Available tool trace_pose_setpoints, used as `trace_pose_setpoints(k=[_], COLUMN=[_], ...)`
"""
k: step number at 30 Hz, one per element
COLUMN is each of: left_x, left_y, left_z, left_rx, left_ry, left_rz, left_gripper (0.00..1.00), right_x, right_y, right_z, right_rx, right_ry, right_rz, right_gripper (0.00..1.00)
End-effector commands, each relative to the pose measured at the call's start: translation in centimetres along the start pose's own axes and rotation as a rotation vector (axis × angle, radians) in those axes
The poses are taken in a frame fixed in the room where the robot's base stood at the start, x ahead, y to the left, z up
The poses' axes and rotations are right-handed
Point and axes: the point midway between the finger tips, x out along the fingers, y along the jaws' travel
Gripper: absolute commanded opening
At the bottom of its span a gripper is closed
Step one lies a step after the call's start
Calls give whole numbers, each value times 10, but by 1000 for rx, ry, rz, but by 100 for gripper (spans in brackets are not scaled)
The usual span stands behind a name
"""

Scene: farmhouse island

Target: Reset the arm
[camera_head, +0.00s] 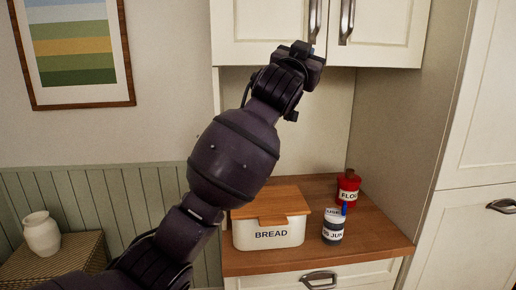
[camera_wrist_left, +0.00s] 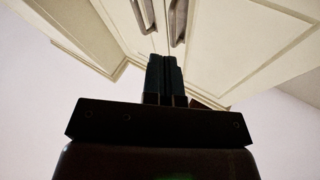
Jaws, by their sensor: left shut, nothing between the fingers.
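My left arm rises from the bottom left of the head view, in front of the counter. My left gripper (camera_head: 303,50) is at its upper end, in front of the lower part of the white upper cabinet (camera_head: 385,30). In the left wrist view the two dark fingers of the gripper (camera_wrist_left: 164,75) are together with nothing between them. They point up toward the cabinet doors and their two metal handles (camera_wrist_left: 178,22). I cannot tell whether the gripper touches the cabinet. My right gripper is in neither view.
On the wooden counter (camera_head: 375,245) stand a white bread box (camera_head: 285,232) with a wooden lid, a dark labelled jar (camera_head: 333,228) and a red flour canister (camera_head: 348,187). A white vase (camera_head: 41,233) stands on a woven chest at left. A framed picture (camera_head: 75,50) hangs above.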

Motion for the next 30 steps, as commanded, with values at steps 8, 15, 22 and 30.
trace_pose_setpoints(k=[8,15,22,30], left_x=[-59,-124,-201,-305], left_y=[-37,-61,-75,-82], left_z=[111,200,279,358], left_rx=[-29,-53,-79,-117], left_ry=[-32,-92,-177,-310], left_rz=[-32,-76,-124,-184], left_gripper=[0,0,0,0], right_x=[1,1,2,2], right_y=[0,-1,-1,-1], right_z=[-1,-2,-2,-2], right_rx=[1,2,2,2], right_ry=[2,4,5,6], right_rz=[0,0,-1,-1], right_gripper=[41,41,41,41])
